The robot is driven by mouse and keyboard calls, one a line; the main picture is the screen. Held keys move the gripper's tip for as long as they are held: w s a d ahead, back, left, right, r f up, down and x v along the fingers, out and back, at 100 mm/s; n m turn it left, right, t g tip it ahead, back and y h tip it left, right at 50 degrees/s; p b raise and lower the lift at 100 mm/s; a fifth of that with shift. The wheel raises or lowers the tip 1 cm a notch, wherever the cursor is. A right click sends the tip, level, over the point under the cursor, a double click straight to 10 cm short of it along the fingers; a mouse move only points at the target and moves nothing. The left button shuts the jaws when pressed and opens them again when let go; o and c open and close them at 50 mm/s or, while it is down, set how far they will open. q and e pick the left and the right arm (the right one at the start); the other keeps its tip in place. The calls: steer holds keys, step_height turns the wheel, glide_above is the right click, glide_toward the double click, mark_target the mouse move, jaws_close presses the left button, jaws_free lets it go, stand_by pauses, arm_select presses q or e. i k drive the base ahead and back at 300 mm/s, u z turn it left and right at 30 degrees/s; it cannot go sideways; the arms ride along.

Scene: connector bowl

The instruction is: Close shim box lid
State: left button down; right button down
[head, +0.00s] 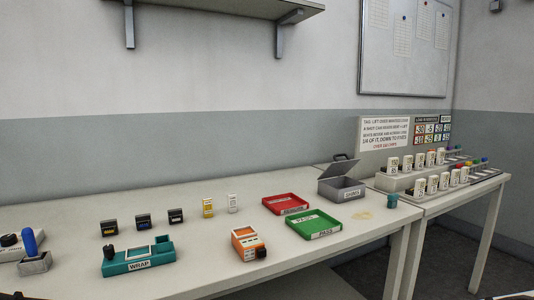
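The grey shim box (336,190) stands on the table right of the middle, with a white label (352,195) on its front that seems to read SHIMS. Its lid (345,168) is raised at the back and tilted, with a dark handle at its top, so the box stands open. The inside is too small to make out. Neither of my grippers can be made out in the head view.
A red tray (272,206) and a green tray (299,232) lie left of and in front of the box. An orange device (247,246) and a teal WRAP holder (115,268) stand further left. A teal cup (392,201) and racks of white bottles (390,184) are right.

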mark_target(336, 169)
steer(key=z, duration=1.25)
steer(key=i, duration=1.25)
steer(key=u, duration=0.35)
